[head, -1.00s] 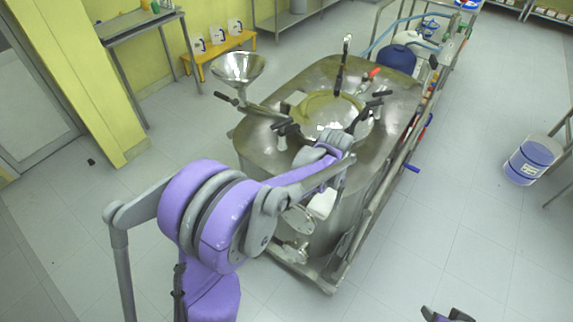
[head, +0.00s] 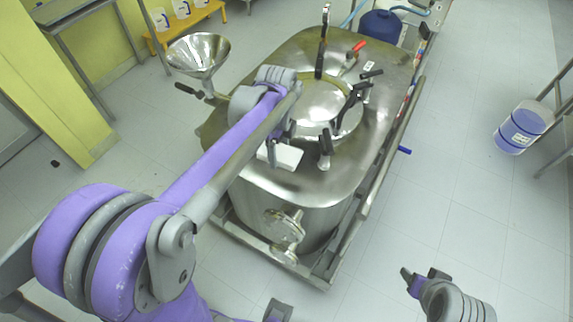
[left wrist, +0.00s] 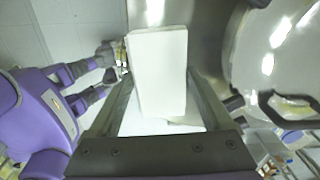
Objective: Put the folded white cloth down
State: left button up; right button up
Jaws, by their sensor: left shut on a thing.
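The folded white cloth (head: 284,157) is a flat white block over the front left part of the steel reactor's top (head: 318,188). I cannot tell whether it touches the metal. My left gripper (head: 272,148) is shut on it, with its fingers partly hidden by my arm in the head view. In the left wrist view the cloth (left wrist: 158,72) sits between the two fingers of the left gripper (left wrist: 160,92). My right gripper (head: 423,276) is low at the right, away from the reactor, with its fingers apart and empty.
A round lid (head: 322,108) with black-handled clamps (head: 324,146) stands right behind the cloth. A steel funnel (head: 198,54) rises at the left. A flanged valve (head: 284,226) sticks out of the front. A white and blue bucket (head: 520,128) stands on the floor at right.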

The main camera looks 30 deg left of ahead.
pick_arm(q)
jog(key=shift+w+a+m, duration=0.1)
jog(key=shift+a+m, duration=0.1)
jog(key=shift+m, duration=0.2)
jog(key=shift+w+f, duration=0.1)
jog(key=shift+f, duration=0.1)
send_over(279, 175)
jog(key=shift+m, duration=0.3)
notch_tip(279, 175, down, 5)
jog(key=shift+f, duration=0.1)
jog(key=shift+f+b, duration=0.4)
jog(key=shift+f, duration=1.6)
pick_arm(e)
jog(key=shift+w+f, duration=0.15)
jog(key=shift+f, duration=0.4)
jog(key=shift+f, duration=0.1)
pick_arm(q)
jog(key=o, duration=1.1)
jog(key=shift+f, duration=0.2)
jog(key=shift+o, duration=1.4)
jog(key=shift+r, duration=0.1)
